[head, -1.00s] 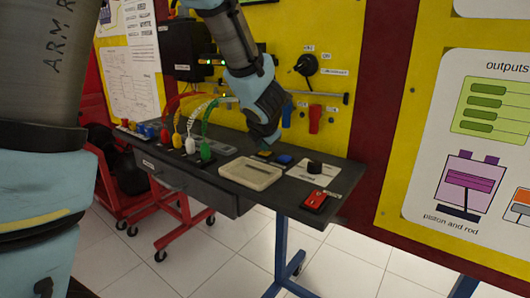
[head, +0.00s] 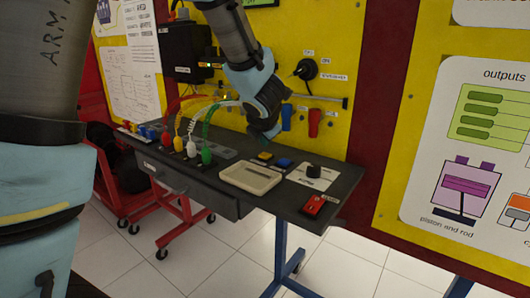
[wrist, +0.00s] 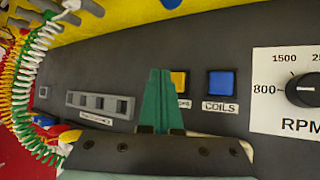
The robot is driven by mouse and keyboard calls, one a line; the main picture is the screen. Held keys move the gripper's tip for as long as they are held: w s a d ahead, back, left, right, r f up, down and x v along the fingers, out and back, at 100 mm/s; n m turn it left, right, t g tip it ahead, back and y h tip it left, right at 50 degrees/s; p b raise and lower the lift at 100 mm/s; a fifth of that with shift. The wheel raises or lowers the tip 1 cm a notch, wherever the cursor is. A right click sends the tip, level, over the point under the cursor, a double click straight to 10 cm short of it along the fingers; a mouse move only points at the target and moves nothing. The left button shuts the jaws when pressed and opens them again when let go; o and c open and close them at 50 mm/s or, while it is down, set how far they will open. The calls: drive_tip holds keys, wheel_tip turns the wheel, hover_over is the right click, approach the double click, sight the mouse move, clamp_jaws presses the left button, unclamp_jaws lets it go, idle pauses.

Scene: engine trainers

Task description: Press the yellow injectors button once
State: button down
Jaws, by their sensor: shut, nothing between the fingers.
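The yellow injectors button (head: 265,156) sits on the dark bench top, left of the blue coils button (head: 285,162). In the wrist view the yellow button (wrist: 179,82) is partly hidden behind my green fingers, and its label is mostly covered. The blue button also shows there (wrist: 221,84), with COILS printed below it. My gripper (head: 268,134) is shut and empty. It hangs above the yellow button, with a visible gap in the head view. In the wrist view my shut fingers (wrist: 160,75) overlap the button's left part.
A cream tray (head: 225,178) lies in front of the buttons. The RPM knob (head: 313,170) stands to their right, with a red switch (head: 314,204) near the front edge. Coloured coiled cables (head: 206,135) rise at the left. The yellow panel (head: 340,50) stands behind the bench.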

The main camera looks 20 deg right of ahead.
sight(264, 156)
wheel_tip(264, 156, up, 4)
drive_tip(key=p, duration=0.3)
drive_tip(key=shift+r, duration=0.1)
idle(0.5)
